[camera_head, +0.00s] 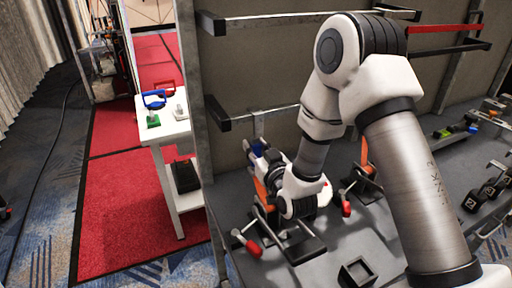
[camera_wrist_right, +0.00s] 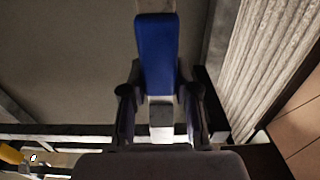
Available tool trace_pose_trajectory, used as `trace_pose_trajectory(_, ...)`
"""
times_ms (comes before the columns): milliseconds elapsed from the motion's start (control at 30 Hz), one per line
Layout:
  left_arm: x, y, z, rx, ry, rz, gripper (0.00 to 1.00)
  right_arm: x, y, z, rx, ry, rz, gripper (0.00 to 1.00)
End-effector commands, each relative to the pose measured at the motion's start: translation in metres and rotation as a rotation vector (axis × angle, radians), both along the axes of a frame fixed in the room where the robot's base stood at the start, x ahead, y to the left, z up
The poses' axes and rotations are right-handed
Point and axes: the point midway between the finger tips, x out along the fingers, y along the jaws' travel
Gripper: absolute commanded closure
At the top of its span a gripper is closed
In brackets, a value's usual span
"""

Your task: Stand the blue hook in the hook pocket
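My right gripper (camera_head: 262,158) is at the middle of the head view, in front of the grey panel and partly hidden by its own wrist. In the right wrist view, its fingers (camera_wrist_right: 160,92) lie against both sides of a long blue piece, the blue hook (camera_wrist_right: 156,48), and appear shut on it. Only a small bit of blue (camera_head: 257,149) shows by the gripper in the head view. A small open black square box (camera_head: 356,274), which looks like the hook pocket, sits empty on the grey bench near the front edge. My left gripper is not in view.
Red-handled clamps (camera_head: 252,246) stand on the bench (camera_head: 325,262) below my right arm. Black rails (camera_head: 262,110) stick out from the panel (camera_head: 260,65). A white side table (camera_head: 163,130) at left holds blue and red handled items. Black blocks (camera_head: 480,195) lie at right.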

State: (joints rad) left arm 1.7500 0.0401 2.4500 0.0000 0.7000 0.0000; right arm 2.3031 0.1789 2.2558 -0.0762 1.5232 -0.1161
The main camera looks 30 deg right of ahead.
Motion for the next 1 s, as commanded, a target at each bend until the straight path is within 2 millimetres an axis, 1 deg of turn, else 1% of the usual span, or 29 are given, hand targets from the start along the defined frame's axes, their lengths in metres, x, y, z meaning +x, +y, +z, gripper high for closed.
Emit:
trace_pose_trajectory(67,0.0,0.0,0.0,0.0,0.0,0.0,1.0,0.0,0.0,0.0,0.0,0.001,0.0,1.0)
trace_pose_trajectory(100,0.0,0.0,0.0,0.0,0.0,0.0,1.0,0.0,0.0,0.0,0.0,0.001,0.0,0.74)
trace_pose_trajectory(167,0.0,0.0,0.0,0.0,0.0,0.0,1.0,0.0,0.0,0.0,0.0,0.001,0.0,0.95)
trace_pose_trajectory(200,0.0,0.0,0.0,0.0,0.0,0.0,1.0,0.0,0.0,0.0,0.0,0.001,0.0,1.0)
trace_pose_trajectory(367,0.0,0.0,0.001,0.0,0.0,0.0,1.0,0.0,0.0,0.002,0.0,0.0,0.0,1.0)
trace_pose_trajectory(1000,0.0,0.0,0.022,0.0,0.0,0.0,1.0,0.0,0.0,0.032,0.0,0.0,0.0,1.0)
